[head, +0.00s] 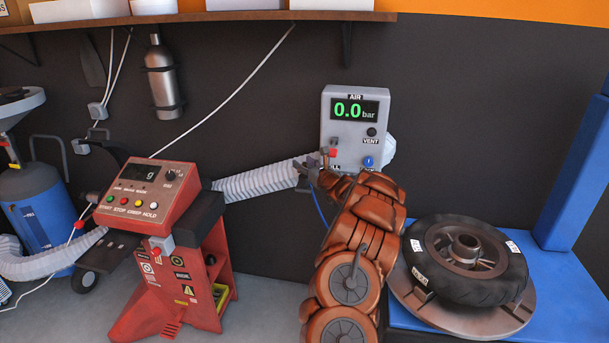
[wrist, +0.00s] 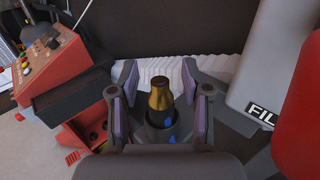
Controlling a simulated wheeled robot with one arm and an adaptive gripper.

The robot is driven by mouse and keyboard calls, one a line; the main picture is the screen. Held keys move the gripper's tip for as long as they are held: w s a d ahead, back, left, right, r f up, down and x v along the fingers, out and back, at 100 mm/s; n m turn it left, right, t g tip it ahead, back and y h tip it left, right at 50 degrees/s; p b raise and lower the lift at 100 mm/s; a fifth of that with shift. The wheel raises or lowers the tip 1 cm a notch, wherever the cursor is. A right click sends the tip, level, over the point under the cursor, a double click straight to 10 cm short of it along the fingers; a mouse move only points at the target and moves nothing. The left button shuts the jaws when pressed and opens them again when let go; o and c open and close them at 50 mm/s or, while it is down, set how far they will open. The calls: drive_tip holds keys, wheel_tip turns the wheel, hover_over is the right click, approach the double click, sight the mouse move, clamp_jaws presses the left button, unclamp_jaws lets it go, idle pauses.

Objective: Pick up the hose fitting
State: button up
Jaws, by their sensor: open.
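The hose fitting (wrist: 159,98) shows in the wrist view as a brass, tapered piece standing in a dark round holder, with some blue at its base. My gripper (wrist: 160,80) is open, with one purple-padded finger on each side of the fitting. Gaps show between the pads and the brass. In the head view my gripper (head: 318,165) is small and dark at the left side of the grey air box (head: 333,118). The fitting cannot be made out there. A blue hose (head: 319,206) hangs below the gripper.
The air box reads 0.0 bar and has a red knob close to my gripper. A white corrugated duct (head: 262,182) runs behind. A red control stand (head: 205,265) is at left. A tyre (head: 468,262) lies on a turntable at right. A shelf (head: 230,16) is above.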

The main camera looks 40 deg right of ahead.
clamp_jaws()
idle(0.3)
idle(0.3)
